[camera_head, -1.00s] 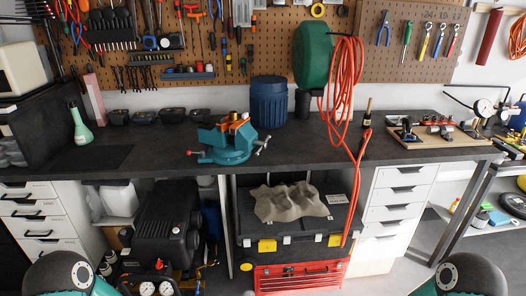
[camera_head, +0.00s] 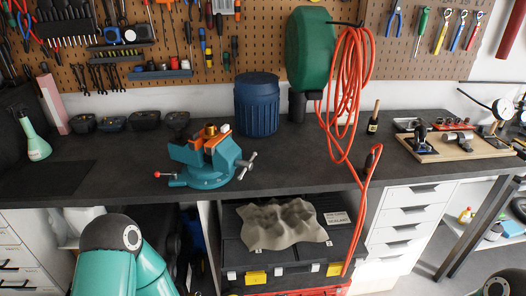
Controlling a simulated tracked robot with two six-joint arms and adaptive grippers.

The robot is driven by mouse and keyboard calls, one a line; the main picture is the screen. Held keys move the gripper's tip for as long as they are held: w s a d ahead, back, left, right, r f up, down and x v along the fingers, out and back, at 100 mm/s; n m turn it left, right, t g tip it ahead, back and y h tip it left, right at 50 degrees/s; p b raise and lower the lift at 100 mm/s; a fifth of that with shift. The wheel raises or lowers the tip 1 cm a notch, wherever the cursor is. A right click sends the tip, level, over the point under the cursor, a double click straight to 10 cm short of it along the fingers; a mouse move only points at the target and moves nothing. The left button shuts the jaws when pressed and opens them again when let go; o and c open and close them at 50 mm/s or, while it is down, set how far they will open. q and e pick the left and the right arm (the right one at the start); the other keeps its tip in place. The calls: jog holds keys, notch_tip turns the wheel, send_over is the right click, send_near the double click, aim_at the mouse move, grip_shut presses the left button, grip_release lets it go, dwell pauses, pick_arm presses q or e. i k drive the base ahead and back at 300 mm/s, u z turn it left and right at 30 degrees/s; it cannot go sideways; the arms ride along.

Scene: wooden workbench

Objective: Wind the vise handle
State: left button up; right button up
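The teal vise (camera_head: 208,172) with orange jaw parts stands on the dark benchtop (camera_head: 300,160), near its front edge. A silver bar handle (camera_head: 246,166) sticks out on the vise's right side, tilted. A thin rod with a red tip (camera_head: 158,174) sticks out at its lower left. A brass-coloured round piece and a white piece show at the top of the jaws. My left arm shows only as a teal and dark link at the lower left, below the bench edge. A small part of my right arm shows at the bottom right corner. Neither gripper is in view.
A blue barrel (camera_head: 257,104) stands behind the vise. A green hose reel (camera_head: 310,55) with a hanging orange hose (camera_head: 340,90) is to the right. Dark bins (camera_head: 145,120) line the back left. A black toolbox (camera_head: 235,256) sits below. The benchtop around the vise is mostly clear.

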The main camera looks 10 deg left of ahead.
aim_at(245, 165)
jog(key=u, duration=0.15)
jog(key=i, duration=0.85)
jog(key=u, duration=0.4)
